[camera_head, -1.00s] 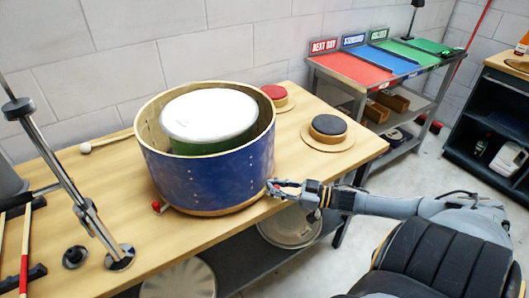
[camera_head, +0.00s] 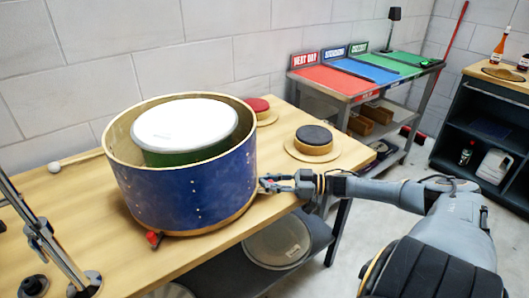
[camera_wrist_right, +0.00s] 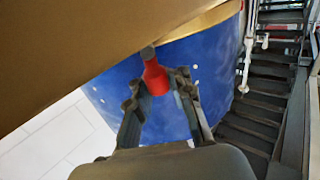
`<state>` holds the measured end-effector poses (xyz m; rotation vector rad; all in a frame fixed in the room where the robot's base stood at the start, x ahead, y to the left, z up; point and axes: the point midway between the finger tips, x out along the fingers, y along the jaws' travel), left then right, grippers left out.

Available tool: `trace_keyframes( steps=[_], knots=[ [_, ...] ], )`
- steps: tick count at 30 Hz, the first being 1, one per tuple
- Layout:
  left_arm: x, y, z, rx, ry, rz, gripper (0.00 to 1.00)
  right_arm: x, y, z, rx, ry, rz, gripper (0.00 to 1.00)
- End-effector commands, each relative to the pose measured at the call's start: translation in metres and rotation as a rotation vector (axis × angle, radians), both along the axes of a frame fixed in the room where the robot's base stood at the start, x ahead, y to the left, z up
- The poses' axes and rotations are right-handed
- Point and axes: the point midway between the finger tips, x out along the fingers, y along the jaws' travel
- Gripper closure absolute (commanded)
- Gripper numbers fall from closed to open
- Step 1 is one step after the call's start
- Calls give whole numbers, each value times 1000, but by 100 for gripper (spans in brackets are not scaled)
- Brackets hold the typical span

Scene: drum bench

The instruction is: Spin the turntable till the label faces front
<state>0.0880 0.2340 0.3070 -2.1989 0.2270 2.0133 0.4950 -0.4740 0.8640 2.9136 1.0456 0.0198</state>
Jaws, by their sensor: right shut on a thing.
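A large blue drum shell (camera_head: 190,190) with a pale wooden rim stands on the bench. A smaller green drum with a white head (camera_head: 185,122) sits inside it. The turntable (camera_head: 205,230) shows only as a thin tan edge under the shell. A red knob (camera_head: 153,238) sticks out at its front left. No label shows on the visible side of the shell. My right gripper (camera_head: 264,184) is at the turntable's right side. In the right wrist view it is shut on a red knob (camera_wrist_right: 155,76) beside the blue shell. My left gripper is out of view.
Round pads with black (camera_head: 313,137) and red (camera_head: 260,106) tops lie behind on the bench (camera_head: 100,205). A metal stand (camera_head: 45,240) is at the left. A shelf with coloured mats (camera_head: 340,80) stands behind right. A drum head (camera_head: 277,243) is below.

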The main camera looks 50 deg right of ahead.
Motion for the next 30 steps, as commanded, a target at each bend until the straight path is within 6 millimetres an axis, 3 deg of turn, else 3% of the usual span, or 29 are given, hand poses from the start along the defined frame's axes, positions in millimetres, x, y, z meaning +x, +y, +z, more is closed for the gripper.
trace_keyframes(
  steps=[1,14,15,16,30],
  knots=[
    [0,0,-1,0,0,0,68,-2,-5,-6,-8,15,-7,100],
    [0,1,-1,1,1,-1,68,-2,-5,-5,-8,13,-9,100],
    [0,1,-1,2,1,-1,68,-1,-5,-5,-8,13,-9,78],
    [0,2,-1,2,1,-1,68,-1,-5,-5,-8,13,-9,72],
    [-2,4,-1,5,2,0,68,-9,-10,-3,-4,8,-6,72]
  ],
)
